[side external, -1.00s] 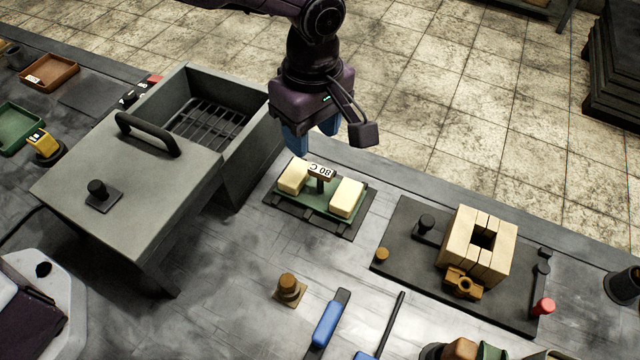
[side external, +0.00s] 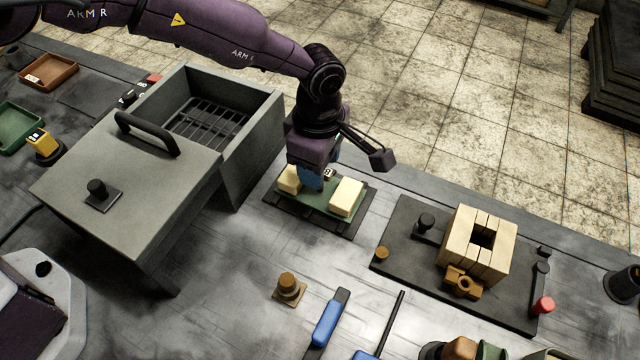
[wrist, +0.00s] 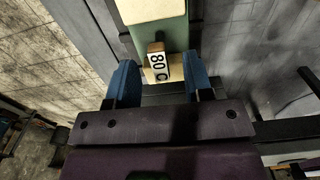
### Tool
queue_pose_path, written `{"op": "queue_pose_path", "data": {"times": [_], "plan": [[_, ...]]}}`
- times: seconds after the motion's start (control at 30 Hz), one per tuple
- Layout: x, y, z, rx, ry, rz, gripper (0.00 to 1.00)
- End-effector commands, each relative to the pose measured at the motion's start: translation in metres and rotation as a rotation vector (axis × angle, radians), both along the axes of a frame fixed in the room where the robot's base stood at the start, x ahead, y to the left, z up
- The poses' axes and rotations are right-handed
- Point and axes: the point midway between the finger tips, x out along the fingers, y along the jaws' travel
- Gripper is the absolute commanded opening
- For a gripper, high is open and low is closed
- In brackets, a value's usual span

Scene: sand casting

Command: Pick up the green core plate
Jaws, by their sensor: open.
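The green core plate (side external: 319,210) lies on a dark base on the bench, with a cream block at each end, the left block (side external: 289,180) and the right block (side external: 346,197). My gripper (side external: 312,180) is over the middle of the plate, pointing down, and hides part of the tag and plate. In the wrist view my open gripper (wrist: 156,84) has one blue finger on each side of the tag. Whether the fingers touch anything is unclear.
A grey oven box (side external: 235,150) with a wire rack and a handled lid stands close to the left of the plate. A dark board (side external: 400,260) with a wooden block mould (side external: 480,245) lies to the right. A brass knob piece (side external: 288,288) and blue-handled tools (side external: 328,320) lie in front.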

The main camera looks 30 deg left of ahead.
Motion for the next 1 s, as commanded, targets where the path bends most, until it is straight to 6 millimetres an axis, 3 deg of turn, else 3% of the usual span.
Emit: {"op": "queue_pose_path", "data": {"times": [0.2,0.5,0.57,0.7,0.73,1.0], "plan": [[0.0,-0.001,-0.032,0.001,0.002,0.0,0.47],[0.0,-0.001,-0.037,0.001,0.0,-0.001,0.47],[0.0,-0.001,-0.037,0.001,0.001,-0.001,0.35],[0.0,-0.001,-0.037,0.001,0.001,-0.001,0.03],[0.0,-0.001,-0.037,0.001,0.001,-0.001,0.0],[0.001,-0.002,-0.035,0.0,-0.001,-0.001,0.0]]}}
